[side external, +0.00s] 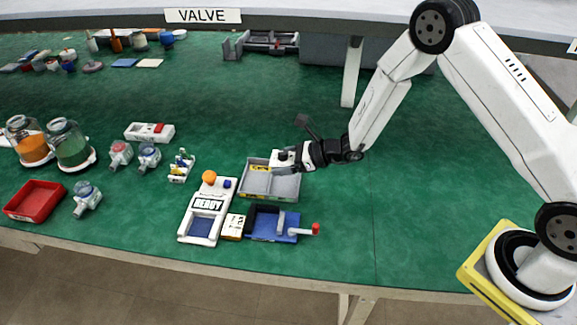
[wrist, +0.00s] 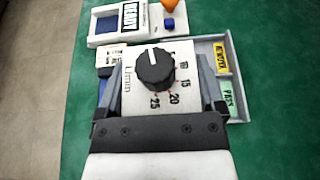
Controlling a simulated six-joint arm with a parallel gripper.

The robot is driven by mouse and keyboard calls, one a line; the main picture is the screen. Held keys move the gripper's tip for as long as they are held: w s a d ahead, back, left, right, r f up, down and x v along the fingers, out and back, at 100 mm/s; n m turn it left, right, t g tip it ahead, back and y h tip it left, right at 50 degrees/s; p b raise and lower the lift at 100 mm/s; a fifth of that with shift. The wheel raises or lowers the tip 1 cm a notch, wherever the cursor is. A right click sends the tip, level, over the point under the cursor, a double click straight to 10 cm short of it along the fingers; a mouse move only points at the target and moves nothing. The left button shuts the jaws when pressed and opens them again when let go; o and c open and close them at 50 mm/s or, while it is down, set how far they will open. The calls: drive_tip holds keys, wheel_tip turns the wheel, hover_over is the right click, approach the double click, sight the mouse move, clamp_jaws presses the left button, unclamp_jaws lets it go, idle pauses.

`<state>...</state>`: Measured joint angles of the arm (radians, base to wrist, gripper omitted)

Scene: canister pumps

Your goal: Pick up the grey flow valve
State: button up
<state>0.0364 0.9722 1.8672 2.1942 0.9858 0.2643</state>
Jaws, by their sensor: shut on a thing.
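My gripper (side external: 290,162) is over the grey two-part tray (side external: 257,191). In the wrist view, my gripper (wrist: 160,72) has one finger on each side of a flow valve (wrist: 134,100) and is shut on it. The valve has a pale face with a black knob (wrist: 154,68) and a printed dial marked up to 25. Its sides are mostly hidden by the fingers. In the side view it is small, at the gripper's tip, above the tray. I cannot tell whether it touches the tray.
The tray (wrist: 236,72) has a yellow label (wrist: 221,58) and a green label (wrist: 229,98). A tester marked READY (side external: 208,205) stands left of it, and a blue fixture with a red-ended lever (side external: 290,232) in front. Several clear-domed parts, jars and a red tray (side external: 34,201) are at left.

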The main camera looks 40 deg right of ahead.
sight(284, 160)
drive_tip(key=shift+s+d+r, duration=0.15)
drive_tip(key=shift+s+r, duration=0.2)
drive_tip(key=shift+s, duration=0.45)
drive_tip(key=shift+s+d+r, duration=0.1)
drive_tip(key=shift+s+r, duration=0.25)
drive_tip(key=shift+s, duration=0.4)
drive_tip(key=shift+r, duration=0.1)
drive_tip(key=shift+w+d+r, duration=0.15)
drive_tip(key=shift+d+r, duration=0.1)
drive_tip(key=shift+r, duration=0.2)
drive_tip(key=s+d+r+m+t+h, duration=0.1)
drive_tip(key=d+r, duration=0.3)
drive_tip(key=r, duration=0.5)
drive_tip(key=s+d+r+m+t+h, duration=0.2)
drive_tip(key=s+d+r+m+h, duration=0.1)
drive_tip(key=r, duration=0.6)
drive_tip(key=shift+d+r+m+h, duration=0.35)
drive_tip(key=shift+d+m+h, duration=0.45)
drive_tip(key=shift+d, duration=0.25)
drive_tip(key=shift+f, duration=0.1)
